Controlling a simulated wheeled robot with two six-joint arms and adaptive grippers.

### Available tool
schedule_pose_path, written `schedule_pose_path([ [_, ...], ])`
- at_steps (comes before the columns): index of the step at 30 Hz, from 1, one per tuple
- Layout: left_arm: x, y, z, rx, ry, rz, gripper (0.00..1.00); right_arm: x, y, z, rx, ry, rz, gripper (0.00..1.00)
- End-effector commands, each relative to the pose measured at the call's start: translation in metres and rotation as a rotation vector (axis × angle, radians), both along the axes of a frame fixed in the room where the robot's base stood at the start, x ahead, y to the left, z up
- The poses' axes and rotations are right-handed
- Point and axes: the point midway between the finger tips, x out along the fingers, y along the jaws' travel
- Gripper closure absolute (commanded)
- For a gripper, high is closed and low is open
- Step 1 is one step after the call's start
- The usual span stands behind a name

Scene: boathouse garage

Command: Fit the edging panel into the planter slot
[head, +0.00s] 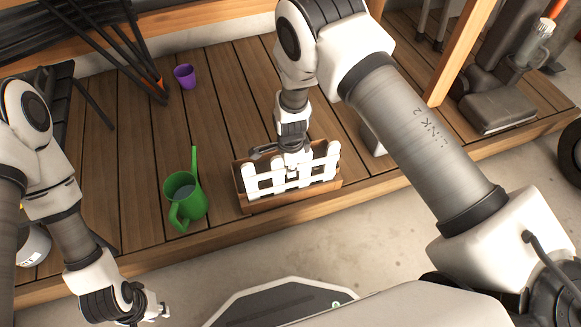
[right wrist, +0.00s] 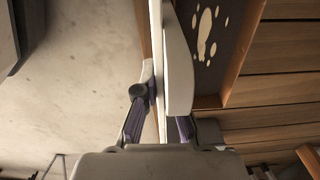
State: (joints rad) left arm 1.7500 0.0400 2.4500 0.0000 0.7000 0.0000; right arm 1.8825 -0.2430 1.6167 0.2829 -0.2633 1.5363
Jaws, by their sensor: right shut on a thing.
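The white picket-style edging panel (head: 265,183) stands upright along the front of the brown wooden planter (head: 262,207). My right gripper (head: 292,165) comes down from above and is shut on the panel near its middle. In the right wrist view the panel (right wrist: 155,40) shows nearly edge-on between the fingers, beside the planter's dark inside (right wrist: 228,25). The slot is hidden, and I cannot tell whether the panel's lower edge is in it. My left gripper (head: 158,308) is away at the lower left, over the floor; its finger opening is unclear.
A green watering can (head: 184,200) stands left of the planter on the wooden deck (head: 130,150). A purple cup (head: 185,76) is farther back. A wooden post (head: 460,50) and grey equipment (head: 495,105) are at the right. The deck behind the planter is mostly clear.

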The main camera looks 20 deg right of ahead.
Motion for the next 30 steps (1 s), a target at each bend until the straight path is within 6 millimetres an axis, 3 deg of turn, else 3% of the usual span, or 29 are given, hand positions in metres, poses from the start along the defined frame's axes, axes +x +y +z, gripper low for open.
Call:
schedule_pose_path([
  [5, 0.000, 0.000, -0.002, 0.000, 0.000, 0.000, 0.76, 0.000, 0.000, -0.003, 0.000, 0.000, 0.000, 1.00],
  [6, 0.000, 0.000, -0.002, 0.000, 0.000, 0.000, 0.76, 0.000, 0.000, -0.002, 0.000, -0.001, 0.000, 0.79],
  [7, 0.000, 0.000, -0.002, 0.000, 0.000, 0.000, 0.76, 0.000, 0.000, -0.002, 0.000, 0.000, 0.000, 0.68],
  [8, 0.000, 0.000, -0.002, 0.000, 0.000, 0.000, 0.76, 0.000, 0.000, -0.002, 0.000, 0.000, 0.000, 0.64],
  [16, 0.000, 0.000, -0.002, 0.000, 0.000, 0.000, 0.76, 0.000, 0.000, -0.002, 0.000, 0.000, 0.000, 0.64],
  [20, 0.000, 0.000, -0.002, 0.000, 0.000, 0.000, 0.76, 0.001, 0.000, 0.007, 0.000, -0.002, 0.000, 0.64],
  [30, 0.000, 0.000, -0.002, 0.000, 0.000, 0.000, 0.76, 0.001, 0.000, 0.088, -0.001, -0.004, 0.000, 0.64],
])
